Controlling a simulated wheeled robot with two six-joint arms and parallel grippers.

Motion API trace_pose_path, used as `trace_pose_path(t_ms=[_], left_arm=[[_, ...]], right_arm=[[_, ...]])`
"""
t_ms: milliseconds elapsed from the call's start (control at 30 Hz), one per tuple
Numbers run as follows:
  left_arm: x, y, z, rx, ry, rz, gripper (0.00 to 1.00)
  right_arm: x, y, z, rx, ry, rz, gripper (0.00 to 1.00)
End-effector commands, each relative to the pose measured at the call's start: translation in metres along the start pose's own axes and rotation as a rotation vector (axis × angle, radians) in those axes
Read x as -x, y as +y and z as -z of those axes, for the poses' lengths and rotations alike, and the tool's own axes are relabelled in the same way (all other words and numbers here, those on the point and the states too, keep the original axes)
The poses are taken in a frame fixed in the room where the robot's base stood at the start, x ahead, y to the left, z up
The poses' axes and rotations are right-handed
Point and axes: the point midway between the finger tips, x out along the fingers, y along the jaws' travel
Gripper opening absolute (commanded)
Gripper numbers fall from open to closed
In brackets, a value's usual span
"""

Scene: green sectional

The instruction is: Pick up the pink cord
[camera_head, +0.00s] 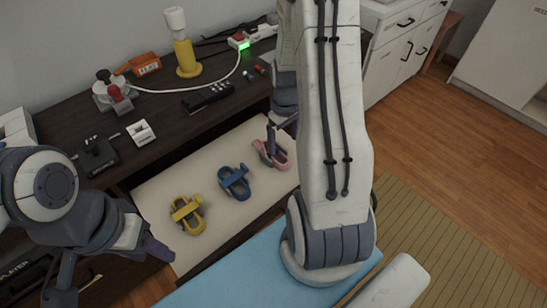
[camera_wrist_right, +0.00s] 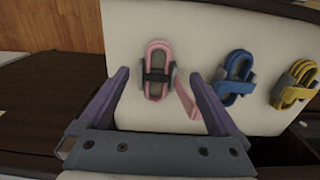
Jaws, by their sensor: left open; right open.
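The pink cord (camera_head: 268,153) is a looped bundle with a dark clasp, lying at the right end of the cream drawer surface (camera_head: 150,196). In the right wrist view the pink cord (camera_wrist_right: 157,62) lies ahead of and between the fingers of my right gripper (camera_wrist_right: 166,95), which is open and empty. A loose pink end trails to the right there. In the head view my right gripper (camera_head: 280,124) is partly hidden by its arm and is close to the cord. My left gripper (camera_head: 118,275) is open at the lower left, away from the cord.
A blue cord (camera_head: 235,183) and a yellow cord (camera_head: 187,216) lie left of the pink one on the same surface. The dark desk top (camera_head: 165,122) behind holds a yellow cylinder (camera_head: 186,58), an orange box (camera_head: 145,64) and small devices. A light blue surface (camera_head: 225,278) is in front.

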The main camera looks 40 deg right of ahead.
Motion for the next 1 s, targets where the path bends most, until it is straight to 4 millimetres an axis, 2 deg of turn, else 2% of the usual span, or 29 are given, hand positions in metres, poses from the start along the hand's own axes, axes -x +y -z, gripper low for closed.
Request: trace_pose_path(t_ms=[33, 133, 367, 700, 1000], left_arm=[[-0.004, 0.000, 0.000, 0.000, 0.000, 0.000, 0.50], [-0.006, -0.001, 0.000, 0.000, 0.000, 0.000, 0.50], [-0.010, -0.001, -0.001, 0.000, 0.000, 0.000, 0.50], [-0.020, -0.001, -0.001, 0.000, 0.000, 0.000, 0.50], [-0.020, -0.001, -0.001, 0.000, 0.000, 0.000, 0.50]], right_arm=[[-0.011, 0.000, -0.001, 0.000, -0.004, 0.003, 0.97], [-0.027, -0.001, -0.001, 0.000, -0.004, 0.003, 0.97], [-0.045, -0.001, 0.001, 0.001, -0.001, 0.001, 0.97], [-0.090, 0.001, 0.002, 0.000, -0.003, 0.002, 0.97], [-0.093, 0.002, 0.003, 0.000, 0.000, 0.000, 0.97]])
